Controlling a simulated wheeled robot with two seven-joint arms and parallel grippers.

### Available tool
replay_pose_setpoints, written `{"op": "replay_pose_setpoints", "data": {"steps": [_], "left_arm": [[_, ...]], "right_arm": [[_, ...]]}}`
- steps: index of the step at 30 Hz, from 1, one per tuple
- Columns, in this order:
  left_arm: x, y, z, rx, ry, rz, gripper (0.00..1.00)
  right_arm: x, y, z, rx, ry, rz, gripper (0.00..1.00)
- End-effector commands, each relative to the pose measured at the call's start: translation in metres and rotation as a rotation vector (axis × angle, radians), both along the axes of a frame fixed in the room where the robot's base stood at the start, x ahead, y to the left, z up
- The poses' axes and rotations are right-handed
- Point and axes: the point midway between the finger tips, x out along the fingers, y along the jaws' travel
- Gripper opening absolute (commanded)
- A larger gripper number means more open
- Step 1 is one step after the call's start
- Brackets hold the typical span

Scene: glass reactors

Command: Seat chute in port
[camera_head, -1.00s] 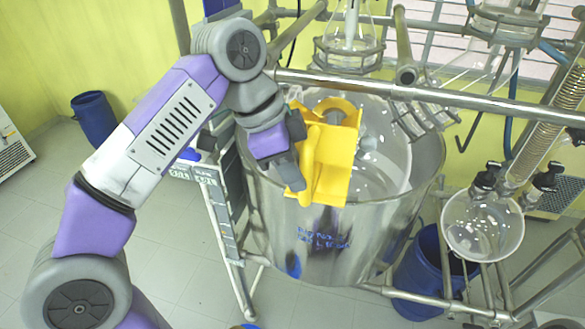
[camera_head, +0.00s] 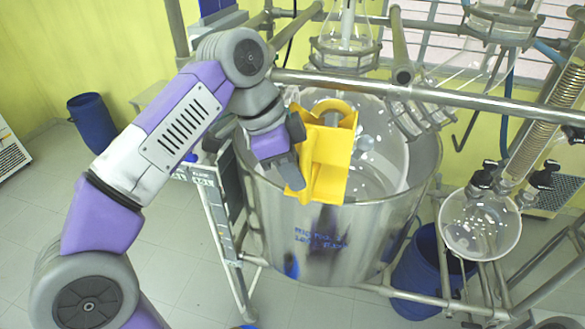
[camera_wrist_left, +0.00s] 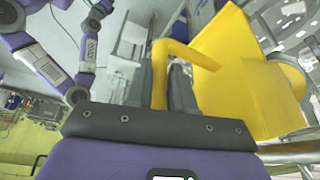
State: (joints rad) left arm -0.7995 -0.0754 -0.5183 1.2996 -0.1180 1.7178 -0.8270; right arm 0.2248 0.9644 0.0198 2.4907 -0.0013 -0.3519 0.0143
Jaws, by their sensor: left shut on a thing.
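The yellow chute (camera_head: 328,158) is held over the near left part of the large steel-walled reactor vessel (camera_head: 315,240). It has a round ring at its top and a handle bar on its left side. My left gripper (camera_head: 292,178) is shut on the chute's handle, at the chute's left. In the left wrist view the yellow chute (camera_wrist_left: 235,75) fills the right side, and its handle passes down by the gripper fingers (camera_wrist_left: 165,85). The port is not clearly told apart; the chute hides part of the vessel's opening. My right gripper is not in view.
A steel rail (camera_head: 430,96) crosses above the vessel. A glass flask (camera_head: 347,45) hangs behind it, and a round flask (camera_head: 480,225) hangs at the right. Blue drums (camera_head: 92,123) stand at the left and beneath the vessel's right. The floor at left is free.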

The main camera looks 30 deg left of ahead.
Motion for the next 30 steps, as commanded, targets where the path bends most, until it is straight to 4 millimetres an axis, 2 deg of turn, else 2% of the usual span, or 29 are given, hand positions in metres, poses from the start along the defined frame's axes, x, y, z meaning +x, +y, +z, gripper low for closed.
{"op": "replay_pose_setpoints", "data": {"steps": [30], "left_arm": [[0.014, 0.003, -0.012, 0.000, -0.004, 0.000, 0.00]], "right_arm": [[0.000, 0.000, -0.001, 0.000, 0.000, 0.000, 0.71]]}}
